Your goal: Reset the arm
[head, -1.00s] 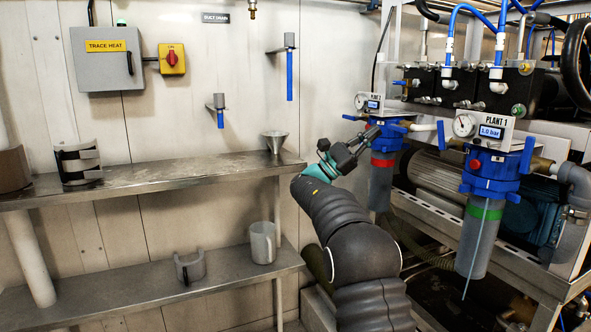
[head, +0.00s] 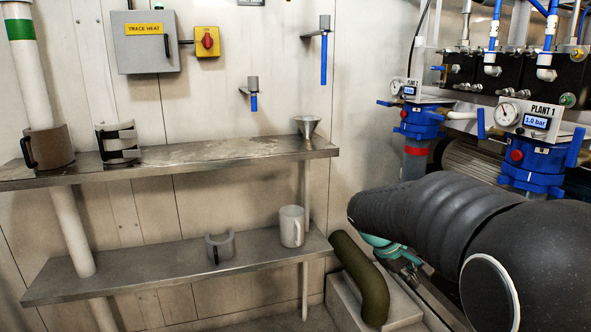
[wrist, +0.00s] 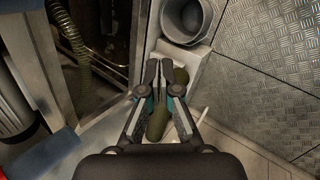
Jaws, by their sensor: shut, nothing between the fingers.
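My gripper (wrist: 163,78) shows in the wrist view, pointing down over the floor area beside the machinery. Its two fingers are together and nothing is held. In the head view my black arm reaches in from the right edge, and only a teal part near its end shows below it; the fingers are mostly hidden there. A dark olive hose (head: 362,282) rises from a pale block (head: 398,308) just left of my arm's end. The hose also shows in the wrist view (wrist: 157,124), beneath and behind the fingers.
Two steel shelves, upper (head: 230,153) and lower (head: 150,278), line the wall, holding a funnel (head: 306,126), a jug (head: 291,226) and clamps. Plant 1 (head: 535,160) and its filter stand behind my arm. Grey pipe opening (wrist: 186,18) and tread-plate floor (wrist: 275,60) lie ahead in the wrist view.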

